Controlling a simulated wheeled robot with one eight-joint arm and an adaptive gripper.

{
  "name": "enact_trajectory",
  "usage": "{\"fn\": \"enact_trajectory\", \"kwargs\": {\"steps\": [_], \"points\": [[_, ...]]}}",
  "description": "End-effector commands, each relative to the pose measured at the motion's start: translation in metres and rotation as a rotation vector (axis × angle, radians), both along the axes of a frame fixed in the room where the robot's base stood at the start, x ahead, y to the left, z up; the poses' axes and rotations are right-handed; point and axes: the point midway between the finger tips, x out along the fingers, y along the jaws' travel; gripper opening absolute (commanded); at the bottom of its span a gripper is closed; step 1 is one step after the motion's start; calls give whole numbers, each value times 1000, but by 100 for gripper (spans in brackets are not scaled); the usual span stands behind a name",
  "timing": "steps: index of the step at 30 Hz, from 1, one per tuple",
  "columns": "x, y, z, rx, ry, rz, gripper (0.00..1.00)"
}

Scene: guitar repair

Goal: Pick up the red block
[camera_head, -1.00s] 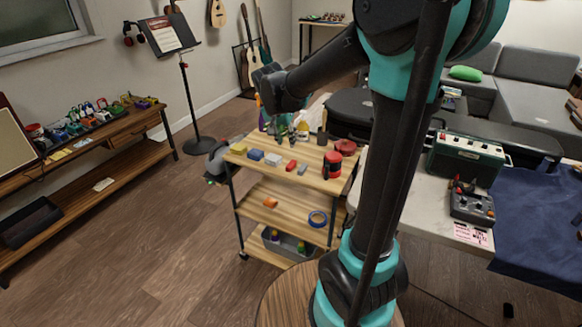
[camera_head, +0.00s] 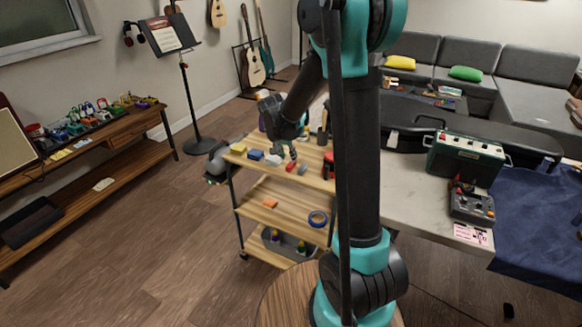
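The small red block (camera_head: 291,166) lies on the top shelf of the wooden cart (camera_head: 262,174), between a white-blue block (camera_head: 273,159) and a grey block (camera_head: 302,169). My gripper (camera_head: 285,155) points down just above and behind the red block. Its two fingers look spread, with nothing between them. Whether a fingertip touches the block is too small to tell.
A yellow block (camera_head: 238,148) and a blue block (camera_head: 255,154) lie to the left on the same shelf. A red-and-black container (camera_head: 328,165) stands at the right, partly hidden by my arm.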

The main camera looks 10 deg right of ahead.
Motion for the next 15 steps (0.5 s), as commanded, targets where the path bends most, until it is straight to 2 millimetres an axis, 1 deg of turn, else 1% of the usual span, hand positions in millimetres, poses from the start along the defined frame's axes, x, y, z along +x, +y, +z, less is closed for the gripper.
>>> {"fn": "enact_trajectory", "kwargs": {"steps": [4,12,15], "points": [[3,-3,-10,0,0,-1,29],[14,-10,-41,0,0,0,29],[16,-11,-47,0,0,0,29]]}}
